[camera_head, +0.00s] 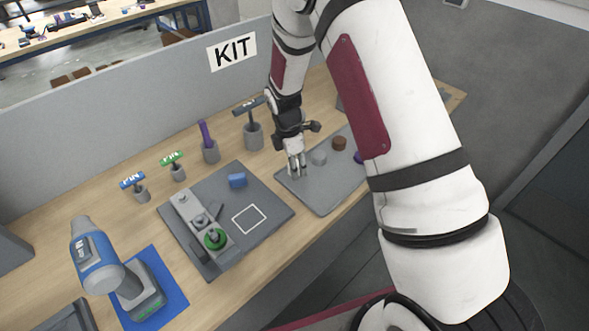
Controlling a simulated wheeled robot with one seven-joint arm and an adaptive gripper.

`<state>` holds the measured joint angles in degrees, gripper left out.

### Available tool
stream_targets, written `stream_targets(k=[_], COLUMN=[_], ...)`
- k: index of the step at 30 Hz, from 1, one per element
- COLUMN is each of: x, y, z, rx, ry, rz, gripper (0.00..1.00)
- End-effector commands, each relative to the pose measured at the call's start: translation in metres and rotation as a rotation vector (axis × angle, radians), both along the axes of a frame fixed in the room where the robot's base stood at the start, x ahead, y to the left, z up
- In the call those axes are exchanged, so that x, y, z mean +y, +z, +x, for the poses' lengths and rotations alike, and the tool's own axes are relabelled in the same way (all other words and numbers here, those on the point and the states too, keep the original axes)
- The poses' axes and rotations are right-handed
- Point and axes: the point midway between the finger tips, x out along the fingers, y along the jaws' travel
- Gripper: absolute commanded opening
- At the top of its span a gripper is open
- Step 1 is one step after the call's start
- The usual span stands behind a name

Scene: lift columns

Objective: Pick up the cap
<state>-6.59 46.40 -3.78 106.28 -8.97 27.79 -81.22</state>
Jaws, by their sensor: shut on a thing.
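My gripper (296,172) points down over the left part of the grey tray (319,201) on the right side of the bench. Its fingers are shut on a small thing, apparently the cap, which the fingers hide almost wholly. I cannot tell whether it touches the tray. A small grey round piece (319,157) stands on the tray just right of the fingers. A brown round piece (339,143) stands behind it, and a purple piece (358,157) shows partly beside my arm.
Left of the tray is a dark board (268,218) with a grey fixture, green ring (214,238) and blue block (237,181). Holders with tools line the back below a partition with a KIT sign (232,51). A blue drill (93,260) stands front left.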

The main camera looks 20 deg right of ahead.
Motion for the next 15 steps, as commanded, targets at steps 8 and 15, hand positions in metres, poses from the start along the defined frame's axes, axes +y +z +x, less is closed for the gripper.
stream_targets(k=[8,15], x=[-0.001,-0.001], y=[0.012,0.018], z=[-0.053,-0.112], rx=[0.002,0.002], ry=[0.000,0.000], rz=[0.000,0.000], gripper=[0.12,0.12])
